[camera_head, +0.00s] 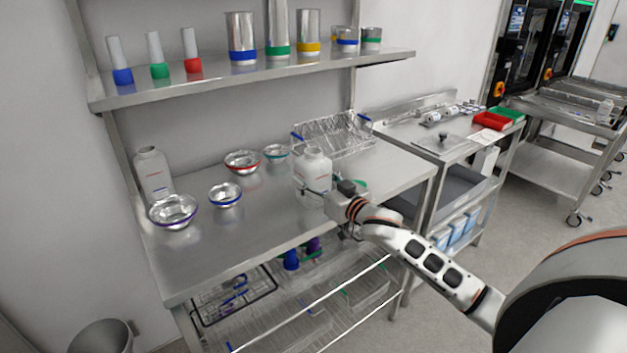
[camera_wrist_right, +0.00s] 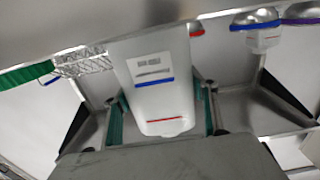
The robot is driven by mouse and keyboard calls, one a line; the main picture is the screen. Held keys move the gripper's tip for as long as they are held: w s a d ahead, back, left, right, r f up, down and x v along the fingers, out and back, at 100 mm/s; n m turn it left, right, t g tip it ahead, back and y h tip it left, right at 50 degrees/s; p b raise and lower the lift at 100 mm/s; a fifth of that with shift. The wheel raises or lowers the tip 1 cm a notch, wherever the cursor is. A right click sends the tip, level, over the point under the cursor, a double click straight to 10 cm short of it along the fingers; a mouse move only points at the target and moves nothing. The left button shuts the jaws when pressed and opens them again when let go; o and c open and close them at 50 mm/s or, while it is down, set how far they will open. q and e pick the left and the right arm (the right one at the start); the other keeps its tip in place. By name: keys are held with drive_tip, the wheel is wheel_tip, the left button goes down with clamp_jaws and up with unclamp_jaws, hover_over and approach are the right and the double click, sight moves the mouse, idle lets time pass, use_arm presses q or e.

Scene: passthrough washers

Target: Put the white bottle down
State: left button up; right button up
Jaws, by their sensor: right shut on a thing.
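A white bottle (camera_head: 313,168) stands upright over the right part of the steel table (camera_head: 245,240). I cannot tell whether its base touches the table. My right gripper (camera_head: 328,196) reaches in from the right and is shut on this bottle. In the right wrist view the white bottle (camera_wrist_right: 160,82), with a label and blue and red lines, sits between the two fingers of my right gripper (camera_wrist_right: 163,100). A second white bottle (camera_head: 152,173) stands at the table's left back. My left gripper is not in view.
Several steel bowls stand left of the held bottle, including a red-rimmed one (camera_head: 242,162) and a blue-rimmed one (camera_head: 225,195). A wire basket (camera_head: 335,135) is behind it. A shelf (camera_head: 250,72) with cylinders hangs above. The table's front middle is clear.

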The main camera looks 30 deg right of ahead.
drive_tip(key=o, duration=1.7)
drive_tip(key=shift+o, duration=0.2)
drive_tip(key=shift+r, duration=0.1)
drive_tip(key=s, duration=1.2)
drive_tip(key=s+a+f+n+g, duration=0.1)
drive_tip(key=s+a+f+g, duration=0.2)
drive_tip(key=f, duration=0.6)
drive_tip(key=s+a+f, duration=0.3)
drive_tip(key=s+f, duration=0.1)
drive_tip(key=f, duration=0.4)
drive_tip(key=s+a+f+n+g+y, duration=0.1)
drive_tip(key=s+a+f+g, duration=0.3)
drive_tip(key=s+a+f, duration=1)
drive_tip(key=shift+s+a+f+n+y, duration=0.3)
drive_tip(key=shift+s+f+n, duration=0.35)
drive_tip(key=shift+f+n, duration=0.15)
